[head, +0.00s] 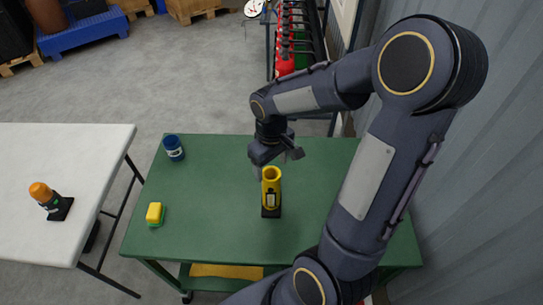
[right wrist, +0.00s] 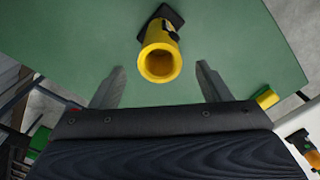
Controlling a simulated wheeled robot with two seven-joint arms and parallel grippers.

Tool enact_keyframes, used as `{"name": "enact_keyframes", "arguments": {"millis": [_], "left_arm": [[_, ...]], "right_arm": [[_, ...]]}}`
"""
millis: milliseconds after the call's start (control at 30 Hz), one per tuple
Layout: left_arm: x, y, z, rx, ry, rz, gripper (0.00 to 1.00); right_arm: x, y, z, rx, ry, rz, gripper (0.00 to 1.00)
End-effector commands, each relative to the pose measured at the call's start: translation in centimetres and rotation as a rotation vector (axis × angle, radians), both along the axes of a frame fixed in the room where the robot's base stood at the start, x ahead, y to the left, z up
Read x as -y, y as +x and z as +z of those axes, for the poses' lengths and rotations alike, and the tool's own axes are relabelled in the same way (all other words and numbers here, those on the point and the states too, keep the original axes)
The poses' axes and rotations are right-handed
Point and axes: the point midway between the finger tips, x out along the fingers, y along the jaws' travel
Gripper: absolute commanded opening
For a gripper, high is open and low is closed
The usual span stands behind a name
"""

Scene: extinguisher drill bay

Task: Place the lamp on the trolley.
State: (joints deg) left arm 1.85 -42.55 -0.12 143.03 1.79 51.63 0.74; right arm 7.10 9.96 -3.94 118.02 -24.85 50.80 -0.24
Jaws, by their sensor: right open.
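A yellow, hollow-topped cylindrical lamp (head: 271,190) with a black base stands upright on the green trolley (head: 215,195). In the right wrist view the yellow lamp (right wrist: 160,62) shows its open round end toward the camera. My right gripper (head: 277,160) is open just above and behind it, with a gap on both sides between fingers and lamp. My left gripper is not in view.
A blue can (head: 174,147) and a yellow-green sponge (head: 155,214) stand on the trolley's left side. The white table (head: 60,150) is left of the trolley, across a gap. A rack with red extinguishers (head: 285,60) is behind. A grey corrugated wall is at right.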

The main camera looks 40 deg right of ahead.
Motion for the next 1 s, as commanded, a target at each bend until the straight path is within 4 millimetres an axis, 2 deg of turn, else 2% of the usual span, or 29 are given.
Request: {"name": "enact_keyframes", "arguments": {"millis": [100, 233, 367, 467, 633, 800, 1000], "left_arm": [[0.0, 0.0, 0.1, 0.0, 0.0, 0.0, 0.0], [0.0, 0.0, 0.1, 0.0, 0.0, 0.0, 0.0], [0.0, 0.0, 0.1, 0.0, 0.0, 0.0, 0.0], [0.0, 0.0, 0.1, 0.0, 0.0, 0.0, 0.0], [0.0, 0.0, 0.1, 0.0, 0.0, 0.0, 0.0], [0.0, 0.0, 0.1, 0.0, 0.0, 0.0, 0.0], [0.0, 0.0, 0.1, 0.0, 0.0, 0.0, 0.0]], "right_arm": [[0.0, 0.1, 1.9, 0.004, -0.001, 0.0, 0.7], [0.0, -0.1, 2.9, 0.004, 0.001, -0.002, 0.7], [-0.7, -1.2, 4.4, 0.045, 0.031, -0.026, 0.7], [-2.1, -3.0, 6.3, 0.116, 0.084, -0.064, 0.7], [-5.2, -7.3, 9.0, 0.262, 0.207, -0.14, 0.7], [-7.9, -10.6, 10.1, 0.381, 0.315, -0.194, 0.7], [-9.5, -12.3, 10.3, 0.45, 0.382, -0.224, 0.7]]}}
